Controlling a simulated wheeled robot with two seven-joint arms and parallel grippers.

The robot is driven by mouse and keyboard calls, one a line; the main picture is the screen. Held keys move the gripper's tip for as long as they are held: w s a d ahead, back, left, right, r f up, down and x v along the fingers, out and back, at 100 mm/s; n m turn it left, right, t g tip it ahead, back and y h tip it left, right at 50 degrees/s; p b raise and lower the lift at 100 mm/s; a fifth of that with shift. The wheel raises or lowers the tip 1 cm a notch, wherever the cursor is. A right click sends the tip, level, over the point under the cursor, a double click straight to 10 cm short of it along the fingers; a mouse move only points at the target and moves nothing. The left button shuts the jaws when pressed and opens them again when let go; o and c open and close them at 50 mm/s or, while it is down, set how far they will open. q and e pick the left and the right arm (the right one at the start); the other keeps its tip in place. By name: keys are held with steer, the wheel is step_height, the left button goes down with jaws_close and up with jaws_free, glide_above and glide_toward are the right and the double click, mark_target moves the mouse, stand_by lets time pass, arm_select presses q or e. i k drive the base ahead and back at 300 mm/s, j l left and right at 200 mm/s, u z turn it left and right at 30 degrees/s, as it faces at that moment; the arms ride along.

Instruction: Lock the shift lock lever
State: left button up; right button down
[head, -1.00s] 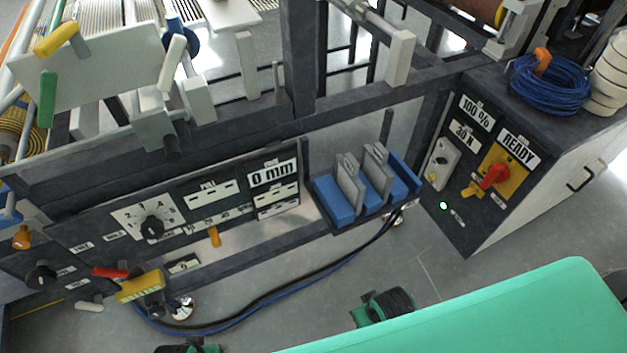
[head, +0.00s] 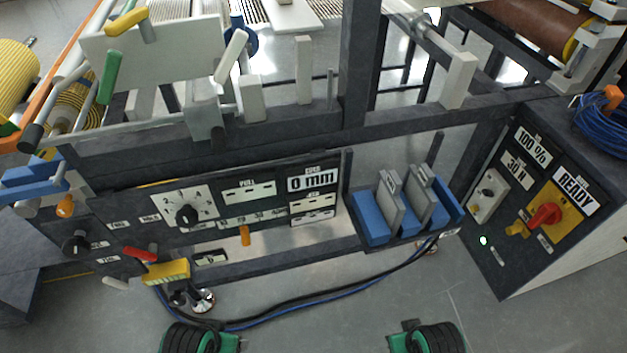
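I cannot tell which lever is the shift lock lever, because the small labels are unreadable. On the dark front panel (head: 270,215) there is a red lever (head: 140,254) above a yellow block (head: 166,272), and an orange lever (head: 245,235) pointing down. On the upper left plate (head: 150,62) are a yellow handle (head: 127,22), a green handle (head: 109,77) and a white handle (head: 230,56).
A control cabinet (head: 515,262) with a red and yellow switch (head: 545,215) and a READY sign stands at right. Blue holders (head: 371,220) with grey plates jut from the frame. Cables (head: 330,300) lie on the floor. The floor in front is otherwise mostly clear.

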mark_target(151, 255)
steer(key=u, duration=1.45)
steer(key=i+j+z, duration=0.2)
steer(key=j, duration=0.15)
steer(key=j+z, duration=0.15)
steer(key=j, duration=0.25)
steer(key=k, duration=0.05)
